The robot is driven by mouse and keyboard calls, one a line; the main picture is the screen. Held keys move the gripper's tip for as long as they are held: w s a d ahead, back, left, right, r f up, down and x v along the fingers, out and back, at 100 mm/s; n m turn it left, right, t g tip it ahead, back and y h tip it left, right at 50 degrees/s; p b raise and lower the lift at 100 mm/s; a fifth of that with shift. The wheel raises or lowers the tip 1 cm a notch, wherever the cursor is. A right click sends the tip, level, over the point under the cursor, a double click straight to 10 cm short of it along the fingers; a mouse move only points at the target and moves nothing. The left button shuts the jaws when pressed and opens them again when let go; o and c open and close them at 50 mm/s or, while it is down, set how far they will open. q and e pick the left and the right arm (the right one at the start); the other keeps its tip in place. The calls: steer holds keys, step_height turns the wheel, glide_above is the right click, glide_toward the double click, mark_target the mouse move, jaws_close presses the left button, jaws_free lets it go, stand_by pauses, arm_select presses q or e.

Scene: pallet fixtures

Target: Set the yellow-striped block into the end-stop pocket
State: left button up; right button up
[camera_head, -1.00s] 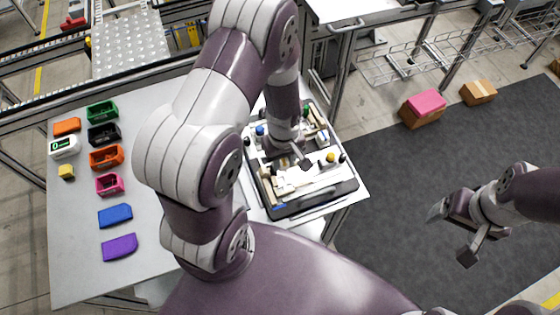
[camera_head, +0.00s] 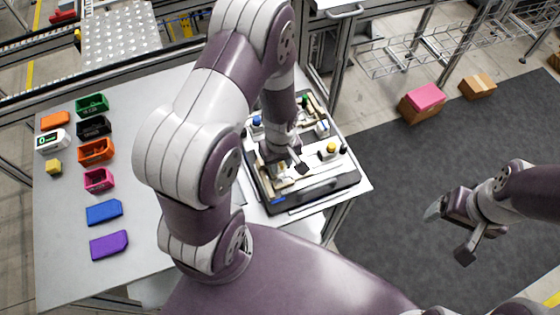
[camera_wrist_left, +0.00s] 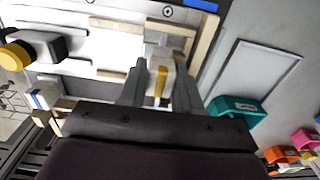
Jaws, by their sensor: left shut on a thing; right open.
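My left gripper (camera_head: 287,160) is over the near left part of the pallet fixture (camera_head: 318,196). In the left wrist view, the left gripper (camera_wrist_left: 160,75) is shut on a white block with a yellow stripe (camera_wrist_left: 161,82). Beige wooden rails (camera_wrist_left: 204,40) form a corner, apparently the end-stop pocket, just beyond the block. I cannot tell whether the block touches the rails or the plate. In the head view the arm and gripper largely hide the block. My right gripper (camera_head: 452,232) is open and empty, out over the dark floor mat.
The fixture carries a yellow knob (camera_head: 330,148) and a blue knob (camera_head: 256,121). Coloured bins, such as the orange one (camera_head: 96,151), and blue (camera_head: 104,212) and purple (camera_head: 109,245) pieces lie on the table at left. Boxes (camera_head: 422,103) stand on the floor at right.

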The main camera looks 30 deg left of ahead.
arm_select(q)
steer(key=shift+f+b, duration=0.3)
steer(key=shift+f, duration=0.2)
steer(key=o, duration=1.1)
steer(key=shift+r, duration=0.1)
steer(key=shift+r, duration=0.1)
step_height(320, 180, up, 12)
steer(key=shift+r+b, duration=0.25)
steer(key=shift+b, duration=0.1)
